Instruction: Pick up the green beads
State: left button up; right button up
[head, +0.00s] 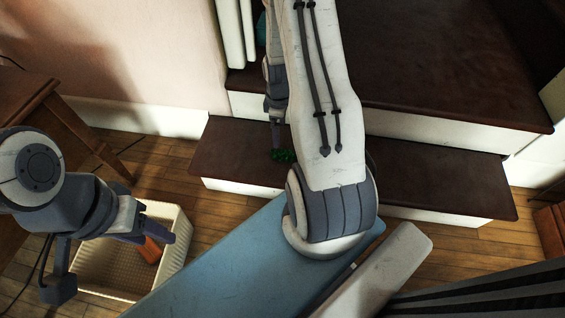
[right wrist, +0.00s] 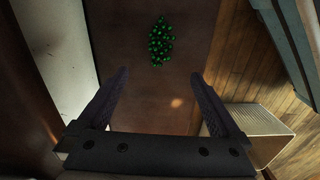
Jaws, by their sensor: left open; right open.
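The green beads (head: 284,156) lie in a small heap on the dark lower step (head: 235,150). In the right wrist view the beads (right wrist: 160,42) form a long cluster beyond the fingertips. My right gripper (right wrist: 160,76) is open with nothing between its fingers, pointed toward the beads. In the head view my right gripper (head: 275,122) shows just above and behind the beads, partly hidden by my arm. My left gripper (head: 128,238) is over the pale basket at the left; nothing is seen held in it.
The pale woven basket (head: 105,285) stands on the wood floor with an orange object (head: 150,250) in it; it also shows in the right wrist view (right wrist: 265,122). A wooden table (head: 35,95) stands at the left. Higher dark steps (head: 440,70) rise behind the lower one.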

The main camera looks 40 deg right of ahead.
jog(key=b, duration=0.3)
send_over(283, 153)
jog(key=f, duration=0.6)
jog(key=shift+w+f, duration=0.15)
jog(key=shift+w, duration=0.15)
jog(key=f+b, duration=0.4)
jog(key=f, duration=0.1)
jog(key=shift+s, duration=0.3)
jog(key=shift+r, duration=0.1)
